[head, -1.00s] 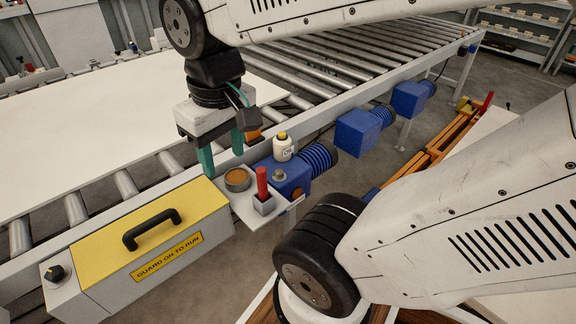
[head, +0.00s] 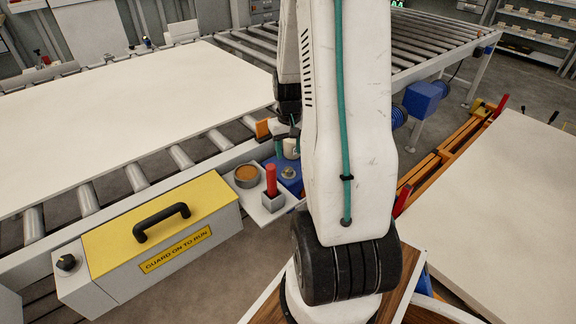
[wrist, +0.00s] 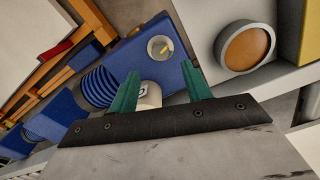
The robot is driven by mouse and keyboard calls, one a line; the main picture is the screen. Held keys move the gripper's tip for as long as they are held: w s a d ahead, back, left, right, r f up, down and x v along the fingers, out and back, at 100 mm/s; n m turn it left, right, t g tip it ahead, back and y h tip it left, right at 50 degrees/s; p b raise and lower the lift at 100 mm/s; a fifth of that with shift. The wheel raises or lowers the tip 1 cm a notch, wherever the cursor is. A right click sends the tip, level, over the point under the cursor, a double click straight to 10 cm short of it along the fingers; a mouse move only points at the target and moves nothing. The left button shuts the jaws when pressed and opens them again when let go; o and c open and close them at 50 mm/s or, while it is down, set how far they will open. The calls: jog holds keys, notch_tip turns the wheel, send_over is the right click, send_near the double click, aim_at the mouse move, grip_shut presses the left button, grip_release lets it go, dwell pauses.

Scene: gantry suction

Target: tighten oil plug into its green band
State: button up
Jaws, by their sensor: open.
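The oil plug (head: 288,173) is a small round metal piece on top of the blue gear housing (head: 292,187). In the wrist view the plug (wrist: 160,48) is a pale disc with a yellow mark on the blue housing. I cannot make out a green band on it. My gripper (wrist: 160,70) has two green fingers, spread apart and empty, with the plug just beyond their tips and roughly between them. In the head view my gripper (head: 287,145) is partly hidden by my arm, behind the plug.
A yellow guard box (head: 150,220) is at left.

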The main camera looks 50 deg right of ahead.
aim_at(289, 169)
notch_tip(289, 169, down, 7)
jog(key=shift+f, duration=0.1)
jog(key=c, duration=1)
